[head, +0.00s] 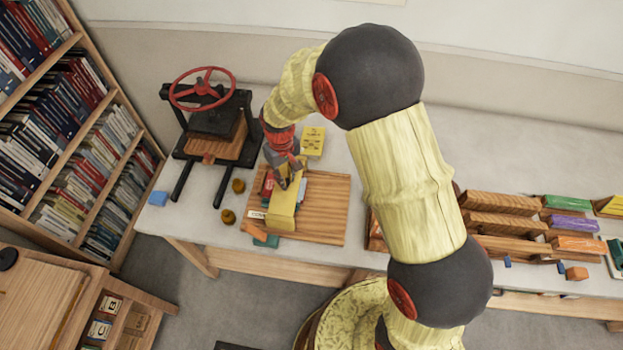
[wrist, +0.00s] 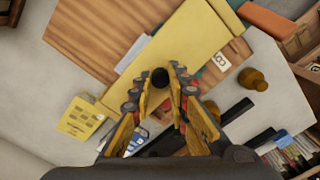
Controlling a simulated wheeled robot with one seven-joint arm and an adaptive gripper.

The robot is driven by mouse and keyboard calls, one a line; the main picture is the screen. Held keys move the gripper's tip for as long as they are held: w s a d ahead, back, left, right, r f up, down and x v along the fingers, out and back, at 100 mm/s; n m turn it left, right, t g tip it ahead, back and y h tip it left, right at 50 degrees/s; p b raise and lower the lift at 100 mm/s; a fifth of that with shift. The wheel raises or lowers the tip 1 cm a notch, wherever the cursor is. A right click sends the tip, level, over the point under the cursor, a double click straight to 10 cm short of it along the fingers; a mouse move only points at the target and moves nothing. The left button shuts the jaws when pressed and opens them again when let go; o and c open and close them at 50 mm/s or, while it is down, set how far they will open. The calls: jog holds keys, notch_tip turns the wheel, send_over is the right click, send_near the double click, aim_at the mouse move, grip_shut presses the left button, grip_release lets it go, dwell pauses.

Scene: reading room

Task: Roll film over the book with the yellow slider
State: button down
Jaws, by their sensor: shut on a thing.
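The yellow slider (head: 283,213) is a long yellow bar lying across the wooden board (head: 328,208). My gripper (head: 287,172) is at the far end of the slider in the head view. In the wrist view the fingers of my gripper (wrist: 158,84) close around the knob. Red, blue and white pieces (head: 268,187) show beside the slider, partly covered by it and my gripper. I cannot clearly make out the book or the film.
A black press (head: 213,125) with a red wheel stands left of the board. Two brass knobs (head: 228,217) sit at left, and an orange block (head: 254,230) near the front edge. Wooden racks (head: 500,225) fill the right side.

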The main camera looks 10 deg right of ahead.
jog(key=w+a, duration=0.1)
jog(key=a, duration=0.1)
jog(key=w+a, duration=0.1)
jog(key=a, duration=0.2)
jog(key=w+a, duration=0.1)
jog(key=a, duration=0.1)
jog(key=shift+w+a, duration=0.1)
jog(key=shift+a, duration=0.25)
jog(key=shift+r, duration=0.1)
jog(key=c, duration=2.2)
grip_release()
jog(key=shift+o, duration=1.4)
jog(key=shift+a, duration=0.2)
jog(key=shift+o, duration=1.2)
jog(key=shift+d, duration=0.1)
notch_tip(320, 180, up, 12)
